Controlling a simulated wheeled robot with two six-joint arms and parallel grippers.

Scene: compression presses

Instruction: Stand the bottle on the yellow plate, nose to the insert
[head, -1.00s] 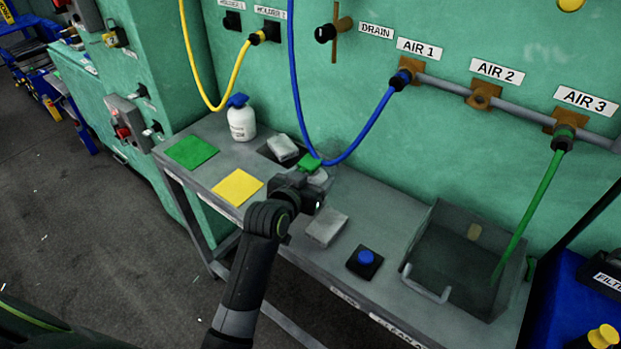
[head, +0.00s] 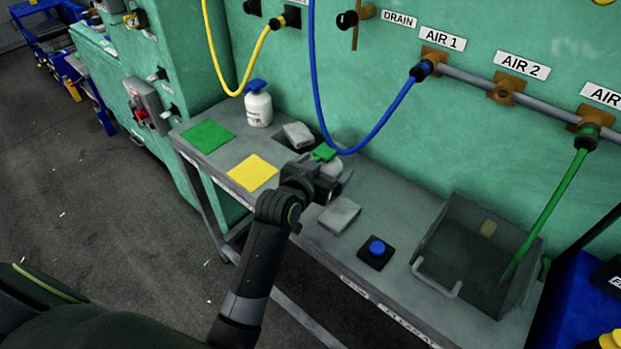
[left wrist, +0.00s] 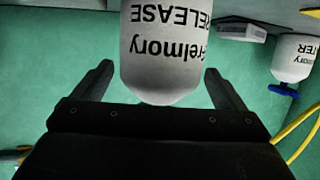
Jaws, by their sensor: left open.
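The yellow plate (head: 252,173) lies flat and bare near the bench's front edge. A white bottle with a green top (head: 324,153) stands right of it, partly hidden by my left gripper (head: 332,183). My left gripper is open at this bottle. In the left wrist view, which is upside down, the lettered white bottle (left wrist: 168,50) is between the two spread fingers (left wrist: 158,80), with a gap on each side; its top is hidden by the gripper body. A second white bottle with a blue top (head: 258,108) stands behind the yellow plate. My right gripper is out of view.
A green plate (head: 208,136) lies left of the yellow one. Grey blocks (head: 298,134) (head: 340,214), a blue button (head: 376,247) and an open bin (head: 450,262) share the bench. A blue hose (head: 375,135) hangs behind the green-topped bottle.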

